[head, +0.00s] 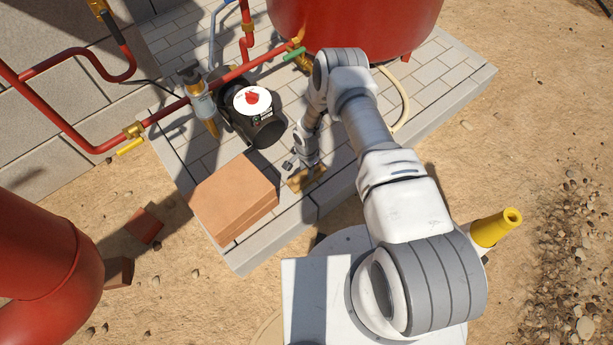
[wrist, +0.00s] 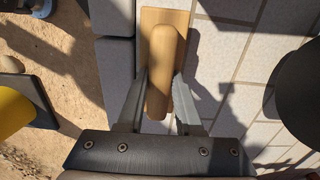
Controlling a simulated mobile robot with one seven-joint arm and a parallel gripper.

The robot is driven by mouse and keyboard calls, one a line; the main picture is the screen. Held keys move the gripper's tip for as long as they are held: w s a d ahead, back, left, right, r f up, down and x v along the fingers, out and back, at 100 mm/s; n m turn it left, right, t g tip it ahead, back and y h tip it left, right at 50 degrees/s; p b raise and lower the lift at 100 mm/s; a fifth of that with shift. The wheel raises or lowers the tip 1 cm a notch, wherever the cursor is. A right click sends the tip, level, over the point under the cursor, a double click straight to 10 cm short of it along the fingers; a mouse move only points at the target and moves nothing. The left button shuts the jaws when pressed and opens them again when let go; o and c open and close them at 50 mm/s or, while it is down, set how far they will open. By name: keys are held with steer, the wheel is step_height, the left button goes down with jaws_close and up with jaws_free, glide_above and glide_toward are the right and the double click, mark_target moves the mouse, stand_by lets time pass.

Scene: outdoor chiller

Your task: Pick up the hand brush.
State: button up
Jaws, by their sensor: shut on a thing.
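The hand brush (wrist: 179,20) is a light wooden block with a rounded wooden grip on top. In the wrist view it lies along the upper middle, over pale tiles. My gripper (wrist: 160,85) has one finger on each side of the rounded grip and is shut on it. In the head view the brush (head: 310,179) shows as a small tan patch at the end of my arm, at the tiled slab's near part. My arm hides some of it. Its bristles are hidden, and I cannot tell if it touches the tiles.
An orange-brown block stack (head: 232,195) stands left of the brush. A black pump (head: 262,132) with a white-and-red top stands behind. Red pipes (head: 75,140) run at the left, and a large red tank (head: 350,25) stands at the back. The slab (head: 455,75) is clear at the right.

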jaws_close()
steer(key=shift+r+p, duration=0.3)
steer(key=shift+r, duration=0.2)
step_height(320, 180, up, 4)
steer(key=shift+f+p, duration=0.1)
steer(key=shift+p, duration=0.95)
steer(key=s+d+r+p, duration=0.2)
steer(key=d+r, duration=0.4)
steer(key=d, duration=0.5)
steer(key=shift+s+d+p, duration=0.2)
steer(key=shift+p, duration=0.7)
steer(key=shift+r, duration=0.1)
